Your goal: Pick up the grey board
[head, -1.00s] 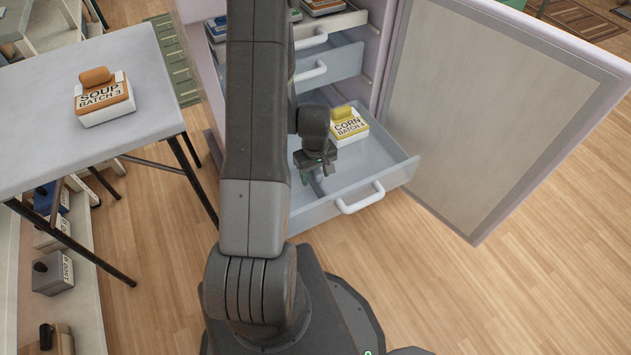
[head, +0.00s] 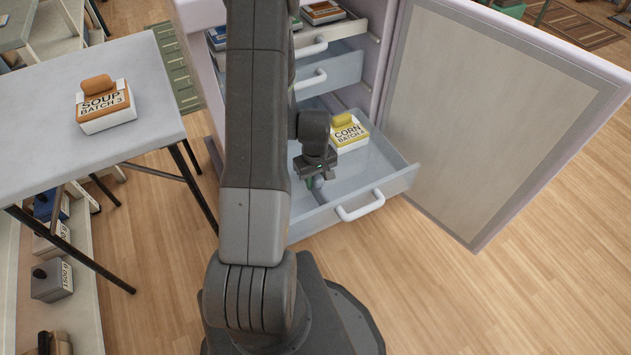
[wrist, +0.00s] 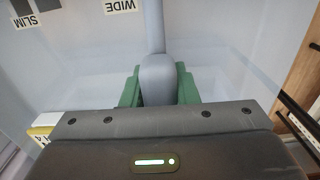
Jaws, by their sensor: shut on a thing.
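The grey board (wrist: 154,30) shows in the wrist view as a narrow blue-grey strip, seen nearly edge-on, with a rounded grip at its near end. It runs away from my gripper across the pale drawer floor. My gripper (wrist: 158,85) has its green fingers shut on the rounded grip, one on each side. In the head view my gripper (head: 316,180) is low inside the open bottom drawer (head: 400,180), and my arm hides much of the board. I cannot tell whether the board is off the drawer floor.
The open cabinet door (head: 500,120) stands at right.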

